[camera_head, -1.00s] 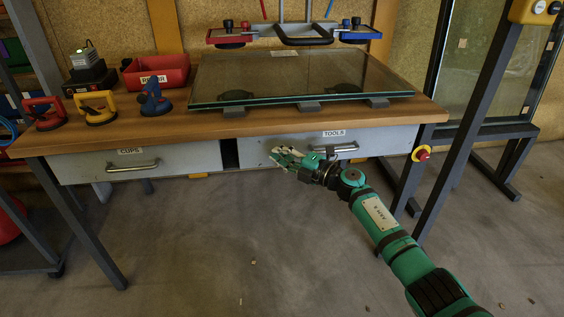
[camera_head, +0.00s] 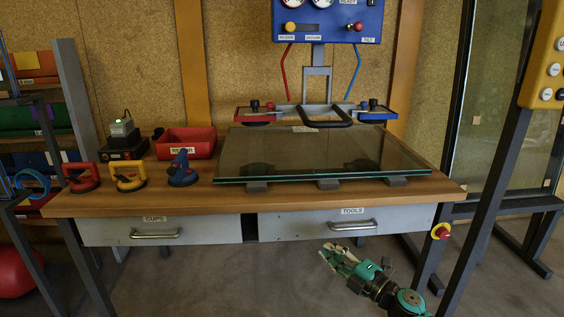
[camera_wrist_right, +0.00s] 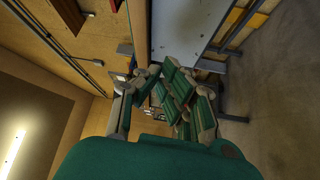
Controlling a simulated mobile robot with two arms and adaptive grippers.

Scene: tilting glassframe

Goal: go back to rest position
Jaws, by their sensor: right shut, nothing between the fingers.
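My right gripper (camera_head: 338,256) is in the lower right of the head view, in front of and below the TOOLS drawer (camera_head: 300,228). It is apart from the drawer and its handle (camera_head: 352,226). Its green and grey fingers also show in the right wrist view (camera_wrist_right: 172,88); they are shut with nothing between them. In the wrist view a grey drawer face (camera_wrist_right: 180,30) is beyond the fingers. My left gripper is in neither view.
The wooden workbench (camera_head: 440,187) carries a glass pane (camera_head: 310,150) on dark blocks, suction cups (camera_head: 130,176) and a red bin (camera_head: 186,142). A red emergency button (camera_head: 441,231) is at the bench's right corner. A dark post (camera_head: 495,175) stands at right. The floor in front is clear.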

